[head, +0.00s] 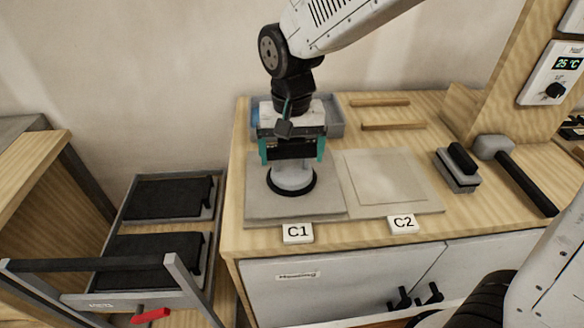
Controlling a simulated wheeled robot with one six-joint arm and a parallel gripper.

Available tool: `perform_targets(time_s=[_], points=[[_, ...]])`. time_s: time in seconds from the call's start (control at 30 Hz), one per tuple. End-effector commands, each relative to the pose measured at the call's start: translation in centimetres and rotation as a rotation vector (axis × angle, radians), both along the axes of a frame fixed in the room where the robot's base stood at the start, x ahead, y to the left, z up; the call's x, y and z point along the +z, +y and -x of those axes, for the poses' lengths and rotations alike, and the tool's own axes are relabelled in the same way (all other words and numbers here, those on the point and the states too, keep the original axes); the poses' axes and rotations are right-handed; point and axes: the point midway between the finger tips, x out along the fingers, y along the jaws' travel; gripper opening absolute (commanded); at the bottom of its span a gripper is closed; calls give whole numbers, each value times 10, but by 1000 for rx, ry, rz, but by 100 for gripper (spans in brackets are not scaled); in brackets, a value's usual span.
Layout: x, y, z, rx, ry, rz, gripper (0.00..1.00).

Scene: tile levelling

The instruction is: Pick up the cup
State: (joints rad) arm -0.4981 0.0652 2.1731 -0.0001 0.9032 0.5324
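The cup (292,181) looks like a suction cup, with a pale grey body and a black ring at its base. It stands upright on the grey tile marked C1 (262,205). My gripper (292,155) is directly above it, pointing down. Its teal fingers are spread wide, one to the left and one to the right of the cup's top. A dark part fills the space between the fingers, and the top of the cup is hidden there. I cannot tell whether the fingers touch the cup.
A second tile (390,180) lies to the right, by the C2 label (403,223). A grey tray (336,118) and wooden strips (393,126) are behind. A brush (457,170) and a mallet (520,175) lie at the right. A rack with black pads (165,197) stands at the left.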

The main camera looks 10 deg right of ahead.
Motion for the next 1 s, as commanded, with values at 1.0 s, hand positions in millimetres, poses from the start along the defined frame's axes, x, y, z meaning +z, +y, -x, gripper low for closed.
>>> perform_targets(time_s=[1.0], points=[[44,-18,81,4,-4,-3,64]])
